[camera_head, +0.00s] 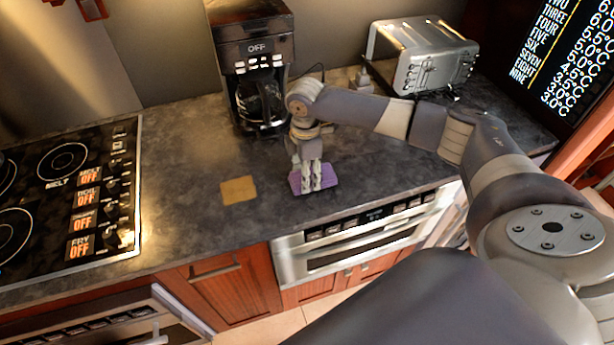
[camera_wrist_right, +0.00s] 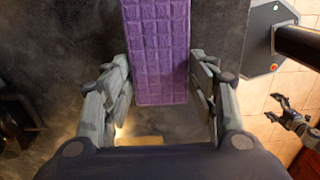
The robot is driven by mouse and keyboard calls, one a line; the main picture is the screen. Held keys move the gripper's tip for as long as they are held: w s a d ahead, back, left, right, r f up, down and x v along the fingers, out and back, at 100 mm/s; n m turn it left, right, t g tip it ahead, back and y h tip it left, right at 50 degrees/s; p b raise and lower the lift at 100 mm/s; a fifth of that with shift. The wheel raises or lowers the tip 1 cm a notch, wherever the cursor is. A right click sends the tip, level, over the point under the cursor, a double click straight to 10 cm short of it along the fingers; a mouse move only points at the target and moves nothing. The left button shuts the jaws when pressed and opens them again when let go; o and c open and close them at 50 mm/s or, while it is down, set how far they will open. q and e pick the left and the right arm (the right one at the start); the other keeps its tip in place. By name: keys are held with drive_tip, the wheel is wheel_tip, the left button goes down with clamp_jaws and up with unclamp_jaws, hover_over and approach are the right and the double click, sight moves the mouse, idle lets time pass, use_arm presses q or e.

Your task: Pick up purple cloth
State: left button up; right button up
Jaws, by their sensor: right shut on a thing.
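The purple cloth (camera_head: 327,176) is at the front of the dark counter, below the coffee maker. My right gripper (camera_head: 312,186) comes down onto it from above and is shut on it. In the right wrist view the cloth (camera_wrist_right: 157,50), with its grid texture, lies between the two fingers of my right gripper (camera_wrist_right: 161,88). I cannot tell whether the cloth still touches the counter. My left gripper (camera_wrist_right: 278,108) shows small at the right of the wrist view, fingers apart and empty, away from the cloth.
A yellow cloth (camera_head: 238,190) lies left of the purple one on the counter (camera_head: 180,160). A coffee maker (camera_head: 250,50) and toaster (camera_head: 425,55) stand behind. A cooktop (camera_head: 75,185) is at left. A steel microwave drawer (camera_head: 365,240) is below the counter edge.

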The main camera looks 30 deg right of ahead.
drive_tip(key=shift+s+a+r+b, duration=0.2)
drive_tip(key=shift+r+b, duration=0.1)
drive_tip(key=shift+r, duration=0.2)
drive_tip(key=shift+s+a+r+b, duration=0.1)
drive_tip(key=shift+s+r+b, duration=0.15)
drive_tip(key=shift+r, duration=0.25)
drive_tip(key=s+a+r+b, duration=0.1)
drive_tip(key=s+a+b, duration=0.2)
drive_tip(key=s+a, duration=0.4)
drive_tip(key=shift+s+a+r, duration=0.2)
drive_tip(key=shift+s+r, duration=0.15)
drive_tip(key=shift+s, duration=2.65)
drive_tip(key=o, duration=0.4)
drive_tip(key=shift+c, duration=0.2)
drive_tip(key=c, duration=0.3)
drive_tip(key=shift+a+r, duration=0.1)
drive_tip(key=shift+c, duration=0.2)
